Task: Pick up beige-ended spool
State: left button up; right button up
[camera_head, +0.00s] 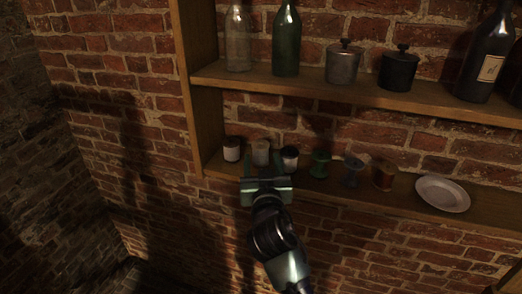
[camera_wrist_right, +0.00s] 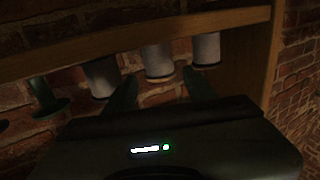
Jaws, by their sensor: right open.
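The beige-ended spool (camera_head: 261,150) stands upright on the lower shelf, between two pale cylinders with dark ends. In the wrist view the spool (camera_wrist_right: 157,60) has a pale grey body and a beige rim. My right gripper (camera_head: 263,172) is open and empty just in front of it. In the wrist view the fingertips (camera_wrist_right: 159,78) point toward the spool, one on each side of its line; I cannot tell whether they touch it. The gripper hides the spool's lower part in the head view. My left gripper is not in view.
A dark-ended cylinder (camera_head: 231,150) stands close on the left and another (camera_head: 290,158) close on the right. Further right are a green spool (camera_head: 320,165), a blue-grey spool (camera_head: 353,171), a brownish jar (camera_head: 383,175) and a plate (camera_head: 442,194). The upper shelf (camera_head: 300,84) holds bottles and pots.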

aim_at(261, 151)
jog(key=shift+w+a+r+p, duration=0.1)
jog(key=shift+w+r+p, duration=0.25)
jog(key=shift+w+p, duration=0.15)
jog(key=shift+w+r+p, duration=0.3)
jog(key=shift+w+p, duration=0.1)
jog(key=shift+w, duration=0.2)
jog(key=shift+w+f, duration=0.25)
jog(key=shift+w, duration=0.85)
jog(key=shift+w+f+p, duration=0.1)
jog(key=shift+w+p, duration=0.15)
jog(key=shift+p, duration=0.05)
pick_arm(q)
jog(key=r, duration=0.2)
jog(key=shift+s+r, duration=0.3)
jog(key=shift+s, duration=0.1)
pick_arm(e)
jog(key=shift+a, duration=0.1)
jog(key=shift+c, duration=0.3)
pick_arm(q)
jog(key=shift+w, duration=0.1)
pick_arm(e)
jog(key=c, duration=1)
